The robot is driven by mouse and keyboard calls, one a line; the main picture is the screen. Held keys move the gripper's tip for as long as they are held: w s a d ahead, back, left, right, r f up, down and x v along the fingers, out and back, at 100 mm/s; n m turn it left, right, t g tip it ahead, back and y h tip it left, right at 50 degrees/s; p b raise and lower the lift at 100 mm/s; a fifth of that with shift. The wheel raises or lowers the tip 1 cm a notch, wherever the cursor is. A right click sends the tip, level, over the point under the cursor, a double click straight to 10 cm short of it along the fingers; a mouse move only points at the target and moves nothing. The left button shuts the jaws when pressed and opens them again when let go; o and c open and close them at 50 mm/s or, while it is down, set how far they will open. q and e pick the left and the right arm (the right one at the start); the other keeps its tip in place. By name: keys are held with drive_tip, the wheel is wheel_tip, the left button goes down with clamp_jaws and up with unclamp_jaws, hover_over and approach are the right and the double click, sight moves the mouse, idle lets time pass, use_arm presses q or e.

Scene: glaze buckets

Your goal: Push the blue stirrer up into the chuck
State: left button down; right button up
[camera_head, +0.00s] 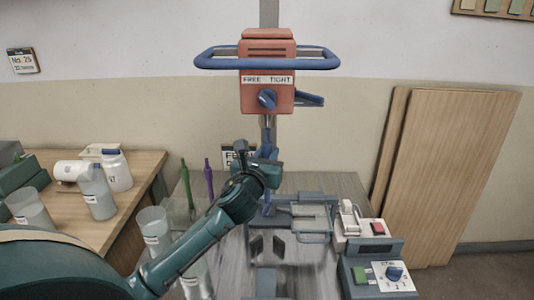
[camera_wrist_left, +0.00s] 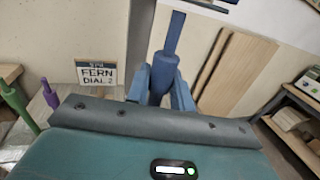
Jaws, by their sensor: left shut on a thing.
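The blue stirrer (camera_wrist_left: 164,73) stands roughly upright between the fingers of my left gripper (camera_wrist_left: 161,92), which is shut on its thick part. A thin flat shaft rises above it in the left wrist view. In the head view the stirrer (camera_head: 268,150) shows partly behind my left wrist, directly under the red mixer head (camera_head: 267,90). The chuck (camera_head: 267,121) is the grey part below that head. I cannot tell how far the shaft is inside it. A blue knob (camera_head: 267,99) sits under the FREE and TIGHT labels. My right gripper is not in view.
A purple stirrer (camera_head: 209,180) and a green stirrer (camera_head: 187,184) stand left of my left forearm. Clear buckets (camera_head: 153,228) are nearby. A control box (camera_head: 378,276) and a scale-like unit (camera_head: 362,227) stand at the right. A blue handle bar (camera_head: 220,58) surrounds the mixer head.

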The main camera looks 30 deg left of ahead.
sight(267, 143)
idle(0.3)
use_arm(q)
drive_tip(key=shift+r+p, duration=0.1)
drive_tip(key=shift+p, duration=0.25)
idle(0.6)
drive_tip(key=shift+p, duration=0.7)
idle(0.7)
drive_tip(key=shift+r+p, duration=0.75)
drive_tip(key=shift+r, duration=0.15)
idle(0.7)
drive_tip(key=shift+r, duration=0.8)
idle(1.9)
drive_tip(key=c, duration=1.1)
unclamp_jaws()
drive_tip(key=shift+c, duration=0.2)
drive_tip(key=shift+f, duration=0.1)
